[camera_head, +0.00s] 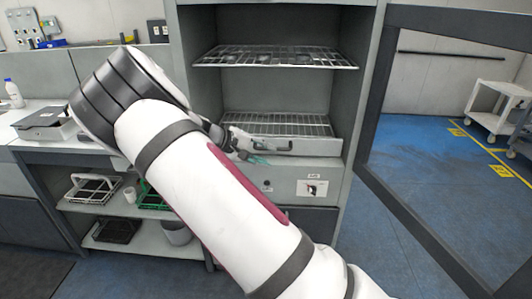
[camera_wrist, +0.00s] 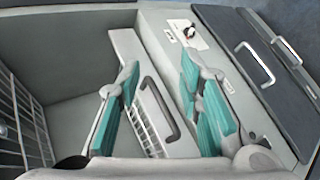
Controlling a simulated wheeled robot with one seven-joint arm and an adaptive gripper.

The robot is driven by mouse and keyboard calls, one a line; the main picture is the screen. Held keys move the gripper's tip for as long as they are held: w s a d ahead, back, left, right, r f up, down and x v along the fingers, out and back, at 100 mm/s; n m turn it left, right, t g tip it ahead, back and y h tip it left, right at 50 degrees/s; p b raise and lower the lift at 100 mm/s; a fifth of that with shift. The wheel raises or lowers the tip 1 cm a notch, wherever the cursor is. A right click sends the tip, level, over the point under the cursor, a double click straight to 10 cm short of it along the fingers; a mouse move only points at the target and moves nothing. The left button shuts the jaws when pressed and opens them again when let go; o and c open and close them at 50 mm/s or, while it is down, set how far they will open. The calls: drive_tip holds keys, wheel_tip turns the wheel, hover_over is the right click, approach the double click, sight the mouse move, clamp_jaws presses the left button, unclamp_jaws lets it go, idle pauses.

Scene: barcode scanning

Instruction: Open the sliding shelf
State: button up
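The sliding shelf (camera_head: 280,124) is a wire rack with a grey front panel, low inside the open cabinet. Its dark bar handle (camera_head: 285,148) is on that panel. In the wrist view the handle (camera_wrist: 174,122) appears between the teal finger pads, with a gap on both sides. My gripper (camera_head: 258,152) is at the left part of the handle in the head view. In the wrist view my gripper (camera_wrist: 160,80) is open and holds nothing. Whether the handle lies at fingertip depth is unclear. My arm hides the left part of the shelf front.
A fixed-looking upper wire shelf (camera_head: 275,57) spans the cabinet above. The cabinet door (camera_head: 376,110) stands open to the right. A workbench (camera_head: 60,146) with racks below is at left. A white cart (camera_head: 497,105) stands far right on open blue floor.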

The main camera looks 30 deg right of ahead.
drive_tip(key=w+a+f+n+t+h+b, duration=0.35)
drive_tip(key=w+f+h, duration=0.2)
drive_tip(key=w, duration=0.45)
drive_tip(key=shift+y, duration=0.35)
drive_tip(key=x, duration=0.4)
drive_tip(key=p+x, duration=0.1)
drive_tip(key=x, duration=0.9)
drive_tip(key=shift+w+f, duration=0.25)
drive_tip(key=shift+f, duration=0.1)
drive_tip(key=shift+c, duration=0.5)
clamp_jaws()
